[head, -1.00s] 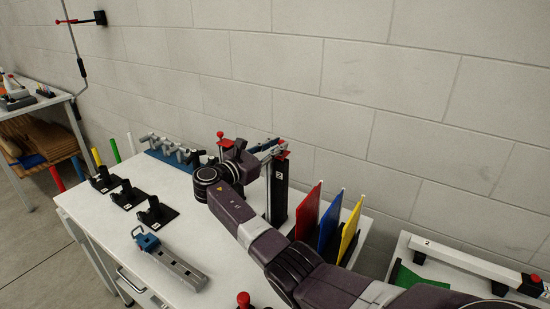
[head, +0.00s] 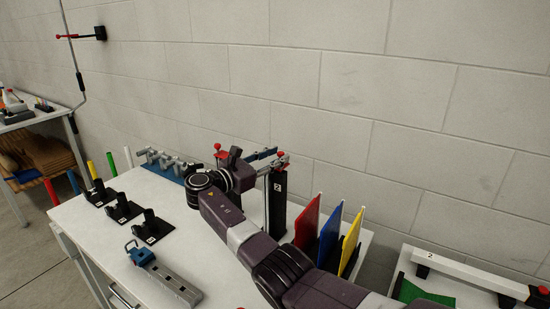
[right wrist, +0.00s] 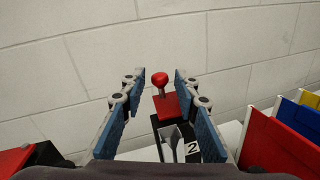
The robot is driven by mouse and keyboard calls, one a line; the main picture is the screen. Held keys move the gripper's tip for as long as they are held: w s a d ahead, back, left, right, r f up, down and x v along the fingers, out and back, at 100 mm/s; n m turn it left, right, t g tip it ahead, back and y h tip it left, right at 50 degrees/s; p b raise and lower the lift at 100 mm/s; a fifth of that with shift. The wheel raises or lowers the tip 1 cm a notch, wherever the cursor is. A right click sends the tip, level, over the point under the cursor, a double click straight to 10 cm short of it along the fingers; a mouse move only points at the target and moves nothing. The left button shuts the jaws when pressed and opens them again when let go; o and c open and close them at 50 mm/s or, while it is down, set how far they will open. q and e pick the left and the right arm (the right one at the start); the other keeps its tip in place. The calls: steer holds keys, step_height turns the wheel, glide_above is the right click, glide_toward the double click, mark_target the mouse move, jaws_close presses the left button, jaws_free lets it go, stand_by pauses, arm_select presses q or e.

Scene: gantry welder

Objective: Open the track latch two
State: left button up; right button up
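Track latch two is a black post (head: 276,205) with a "2" label, standing at the back right of the white table. Its red top plate and red ball knob (right wrist: 160,79) show in the right wrist view, the label lower down. My right gripper (right wrist: 159,84) is open, with one blue-padded finger on each side of the knob and visible gaps between. In the head view my right gripper (head: 268,158) is at the post's top, partly hiding it. My left gripper is not in view.
Red, blue and yellow panels (head: 328,235) stand just right of the post. Another red-knobbed latch (head: 218,148) is to its left. Black stands (head: 122,209) and a grey rail with a blue clamp (head: 166,272) are on the table. The wall is close behind.

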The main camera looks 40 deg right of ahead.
steer(key=a, duration=0.4)
steer(key=s+a, duration=0.1)
steer(key=a, duration=0.3)
steer(key=s+a, duration=0.1)
steer(key=a, duration=0.2)
steer(key=shift+a, duration=0.4)
